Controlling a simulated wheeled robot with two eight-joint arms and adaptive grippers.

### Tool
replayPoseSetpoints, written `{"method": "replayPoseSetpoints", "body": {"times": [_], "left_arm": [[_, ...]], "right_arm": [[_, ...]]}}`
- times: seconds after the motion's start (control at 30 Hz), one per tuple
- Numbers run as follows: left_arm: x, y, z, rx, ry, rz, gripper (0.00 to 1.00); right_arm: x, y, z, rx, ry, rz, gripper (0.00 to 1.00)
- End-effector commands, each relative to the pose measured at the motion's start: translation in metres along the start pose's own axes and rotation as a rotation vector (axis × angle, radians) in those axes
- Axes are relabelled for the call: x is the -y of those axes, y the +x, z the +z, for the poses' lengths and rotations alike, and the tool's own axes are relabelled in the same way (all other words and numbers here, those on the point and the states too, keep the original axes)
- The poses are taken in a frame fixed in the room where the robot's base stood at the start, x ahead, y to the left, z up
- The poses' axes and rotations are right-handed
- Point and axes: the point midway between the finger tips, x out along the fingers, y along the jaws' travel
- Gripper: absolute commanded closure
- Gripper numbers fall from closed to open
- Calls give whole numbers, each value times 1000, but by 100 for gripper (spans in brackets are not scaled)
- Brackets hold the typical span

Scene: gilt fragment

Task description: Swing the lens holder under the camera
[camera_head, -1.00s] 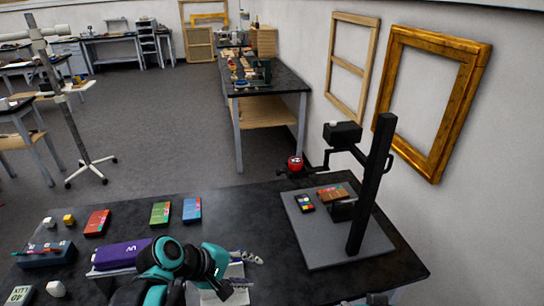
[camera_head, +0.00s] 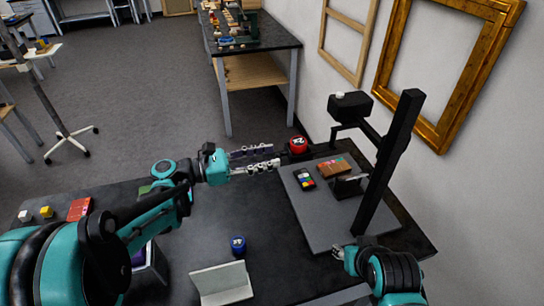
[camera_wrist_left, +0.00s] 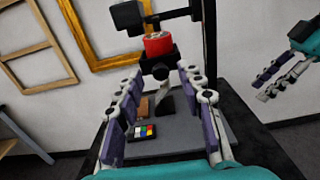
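The lens holder (camera_head: 298,145), a red disc with a white mark on top, sits on a dark arm out to the left of the black stand post (camera_head: 394,145). The black box-shaped camera (camera_head: 350,105) is higher and to its right. My left gripper (camera_head: 275,157) is open and level, its fingers pointing at the lens holder from the left. In the left wrist view the red lens holder (camera_wrist_left: 158,44) shows just beyond and between the parted fingertips, apparently untouched. My right gripper (camera_head: 342,252) is low near the stand base; its fingers look parted in the left wrist view (camera_wrist_left: 268,82).
The grey stand base (camera_head: 325,225) carries a colour chart (camera_head: 304,179) and a brown fragment (camera_head: 333,166). A blue-capped jar (camera_head: 238,245) and a pale angled block (camera_head: 222,283) stand on the dark table. A gilt frame (camera_head: 440,120) leans against the wall.

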Motion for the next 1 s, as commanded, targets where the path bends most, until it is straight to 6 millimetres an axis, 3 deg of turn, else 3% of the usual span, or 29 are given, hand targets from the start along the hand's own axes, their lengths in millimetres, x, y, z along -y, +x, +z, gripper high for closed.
{"method": "replayPoseSetpoints", "body": {"times": [0.17, 0.43, 0.47, 0.6, 1.0], "left_arm": [[1, 16, 0, -1, 1, -1, 62], [0, 18, 0, -1, 1, 1, 62], [0, 18, 0, -1, 1, 1, 64], [0, 18, 0, -1, 1, 1, 100], [-2, 20, 0, -1, 1, -11, 100]], "right_arm": [[0, 3, 2, 0, 0, 0, 60], [0, 3, 2, 0, 0, 0, 60], [0, 3, 2, 0, 0, 0, 60], [0, 3, 2, 0, 0, 0, 60], [0, 3, 2, 0, 0, 0, 60]]}}
